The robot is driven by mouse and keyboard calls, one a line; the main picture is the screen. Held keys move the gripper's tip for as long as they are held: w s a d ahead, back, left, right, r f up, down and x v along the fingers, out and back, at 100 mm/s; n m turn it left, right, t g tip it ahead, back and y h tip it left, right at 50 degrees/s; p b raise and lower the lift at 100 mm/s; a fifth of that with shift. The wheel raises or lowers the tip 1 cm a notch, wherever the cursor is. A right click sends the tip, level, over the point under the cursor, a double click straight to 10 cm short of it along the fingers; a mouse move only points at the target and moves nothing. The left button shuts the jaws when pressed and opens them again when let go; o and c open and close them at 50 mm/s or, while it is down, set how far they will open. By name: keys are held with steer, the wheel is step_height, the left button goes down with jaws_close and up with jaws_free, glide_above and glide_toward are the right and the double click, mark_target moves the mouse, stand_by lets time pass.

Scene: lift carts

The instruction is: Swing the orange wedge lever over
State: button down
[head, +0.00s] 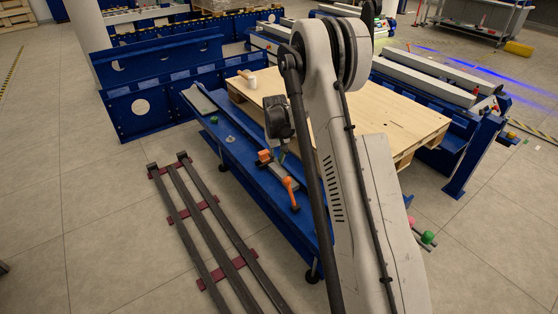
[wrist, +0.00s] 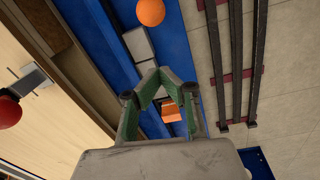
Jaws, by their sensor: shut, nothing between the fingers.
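In the head view an orange wedge-shaped piece (head: 264,156) sits on the blue cart rail, and an orange lever with a rounded end (head: 289,184) stands nearer on the same rail. In the wrist view an orange block (wrist: 171,111) shows through the gap between my finger links, and an orange ball (wrist: 150,12) lies beyond the fingertips. My gripper (wrist: 158,72) is shut and empty, its green fingers meeting over the blue rail. In the head view my gripper (head: 281,155) is close to the wedge-shaped piece; I cannot tell whether they touch.
A wooden pallet top (head: 375,115) lies on the cart, with a white cup (head: 252,82) at its far corner. Dark rails on red crossbars (head: 207,203) lie on the floor at left. A red ball knob (wrist: 8,112) shows at the wrist view's left edge.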

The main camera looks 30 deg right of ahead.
mark_target(291, 193)
steer(key=s+f+b, duration=0.3)
steer(key=f, duration=0.2)
steer(key=shift+s, duration=0.4)
